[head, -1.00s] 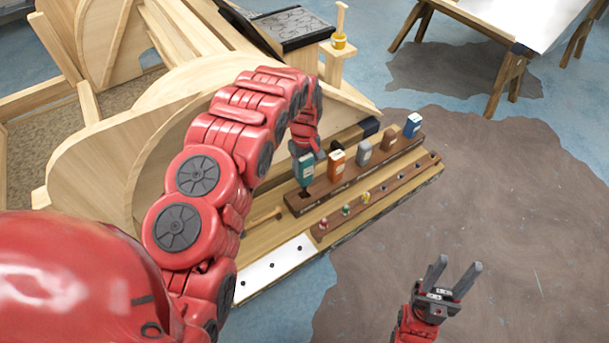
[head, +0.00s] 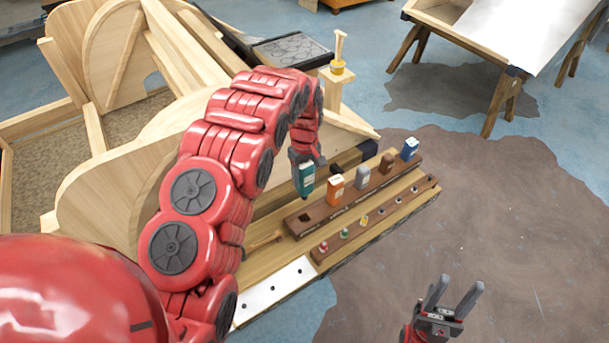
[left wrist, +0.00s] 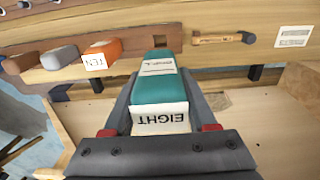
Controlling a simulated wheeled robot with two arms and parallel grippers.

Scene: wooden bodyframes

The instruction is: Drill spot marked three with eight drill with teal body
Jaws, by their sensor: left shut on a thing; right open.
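The teal drill (head: 304,178) is held by my left gripper (head: 303,162), above the brown rack (head: 330,207). In the left wrist view the teal drill (left wrist: 160,92) sits between the two jaws, with a white label reading EIGHT. An empty slot (head: 305,217) shows at the near end of the rack. A white plate (head: 275,292) with several dark dots lies at the bench's near end; no number is readable there. My right gripper (head: 453,300) is open and empty over the floor at the lower right.
Orange (head: 335,188), grey (head: 362,178), brown (head: 387,163) and blue (head: 409,149) drills stand in the rack. A lower strip (head: 375,218) holds small coloured pieces. A hammer (left wrist: 222,38) lies beside the rack. Large wooden panels (head: 115,190) stand left.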

